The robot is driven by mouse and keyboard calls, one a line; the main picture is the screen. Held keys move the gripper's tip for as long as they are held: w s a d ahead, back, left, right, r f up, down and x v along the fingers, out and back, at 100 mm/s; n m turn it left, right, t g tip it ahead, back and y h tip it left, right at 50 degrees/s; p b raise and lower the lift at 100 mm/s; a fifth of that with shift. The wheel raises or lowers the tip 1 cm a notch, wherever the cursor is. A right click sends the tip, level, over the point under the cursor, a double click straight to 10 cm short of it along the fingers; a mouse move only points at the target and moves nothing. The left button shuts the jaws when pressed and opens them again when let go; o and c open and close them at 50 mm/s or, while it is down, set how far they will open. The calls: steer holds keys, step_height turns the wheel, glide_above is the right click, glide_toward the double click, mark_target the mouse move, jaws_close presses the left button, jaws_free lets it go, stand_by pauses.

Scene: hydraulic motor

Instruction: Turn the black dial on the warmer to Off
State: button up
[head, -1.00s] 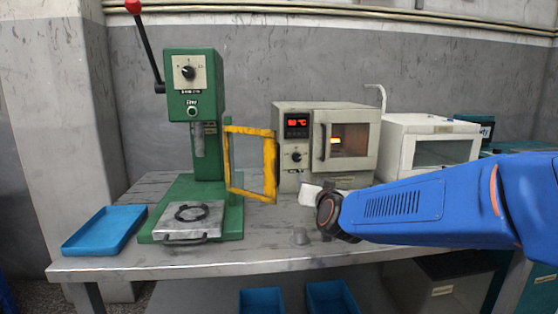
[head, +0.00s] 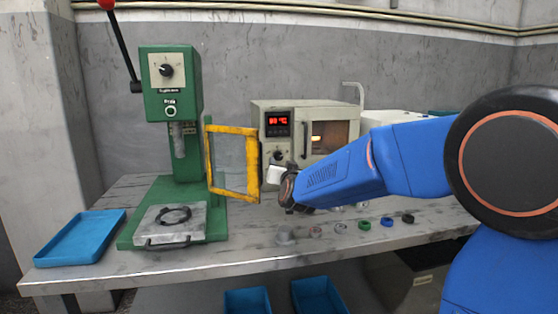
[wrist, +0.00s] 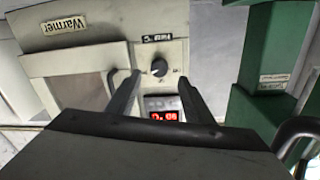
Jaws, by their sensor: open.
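The warmer (head: 256,112) is a beige box with a lit red display, standing at the back of the bench. Its black dial (head: 278,156) sits below the display in the head view, just above my gripper (head: 276,173). In the wrist view, which is upside down, the black dial (wrist: 159,67) shows between and slightly beyond the two fingertips of my gripper (wrist: 160,79). The fingers are apart, one to each side of the dial, with nothing between them. I cannot tell whether they touch the dial, or which mark it points at.
A yellow-framed guard (head: 255,180) on the green press (head: 170,90) stands close left of my gripper. A blue tray (head: 50,262) is at the far left.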

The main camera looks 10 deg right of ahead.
mark_target(278, 157)
steer(key=w, duration=0.6)
steer(key=shift+w+d, duration=0.2)
steer(key=shift+w, duration=0.2)
steer(key=c, duration=1)
